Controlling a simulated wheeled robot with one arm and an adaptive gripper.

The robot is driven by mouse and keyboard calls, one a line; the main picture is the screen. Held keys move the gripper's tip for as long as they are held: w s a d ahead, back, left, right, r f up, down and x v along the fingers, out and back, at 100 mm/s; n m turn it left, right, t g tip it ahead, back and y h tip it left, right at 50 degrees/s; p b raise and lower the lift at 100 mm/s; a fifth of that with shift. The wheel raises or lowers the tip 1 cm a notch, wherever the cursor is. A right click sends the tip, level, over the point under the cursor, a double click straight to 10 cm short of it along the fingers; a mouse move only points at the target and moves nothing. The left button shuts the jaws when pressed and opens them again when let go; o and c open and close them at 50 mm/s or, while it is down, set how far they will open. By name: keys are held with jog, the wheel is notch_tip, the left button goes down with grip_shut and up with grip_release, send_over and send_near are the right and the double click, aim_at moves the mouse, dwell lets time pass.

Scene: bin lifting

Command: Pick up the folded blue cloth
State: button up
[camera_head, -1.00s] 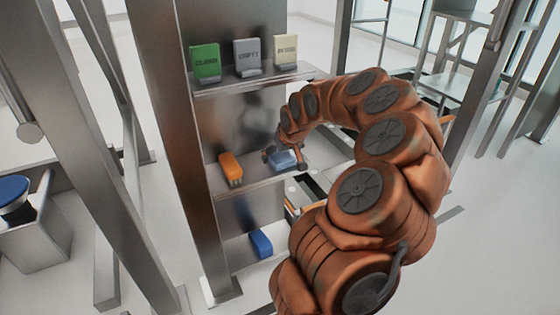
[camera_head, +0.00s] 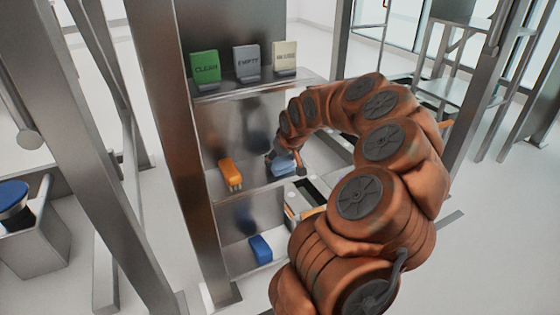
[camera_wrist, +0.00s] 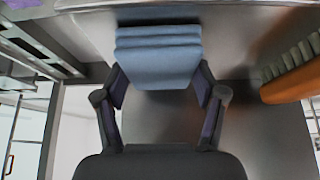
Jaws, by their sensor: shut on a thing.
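The folded blue cloth (camera_wrist: 158,62) is light blue and layered. In the wrist view it lies between the two fingers of my gripper (camera_wrist: 160,85), which is shut on its sides. In the head view the cloth (camera_head: 283,165) is at the middle shelf (camera_head: 248,193), and my gripper (camera_head: 283,157) comes to it from above and the right. Part of the cloth is hidden by my gripper there. I cannot tell whether the cloth still touches the shelf.
A blue object (camera_head: 260,249) sits on the lower shelf. Green (camera_head: 205,68), grey (camera_head: 246,60) and cream (camera_head: 284,57) signs stand on the top shelf. A metal upright (camera_head: 180,140) bounds the left.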

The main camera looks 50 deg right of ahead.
aim_at(280, 162)
jog(key=shift+s+a+r+p, duration=0.1)
jog(key=shift+r+p, duration=0.35)
jog(key=shift+r, duration=0.45)
jog(key=shift+s+a+r+p, duration=0.1)
jog(key=shift+r+p, duration=0.35)
jog(key=shift+r, duration=0.4)
jog(key=s+a+r+p, duration=0.1)
jog(key=s+a+p, duration=0.2)
jog(key=s+a, duration=0.7)
jog(key=shift+a+r, duration=0.15)
jog(key=shift+a, duration=0.65)
jog(key=shift+s, duration=0.1)
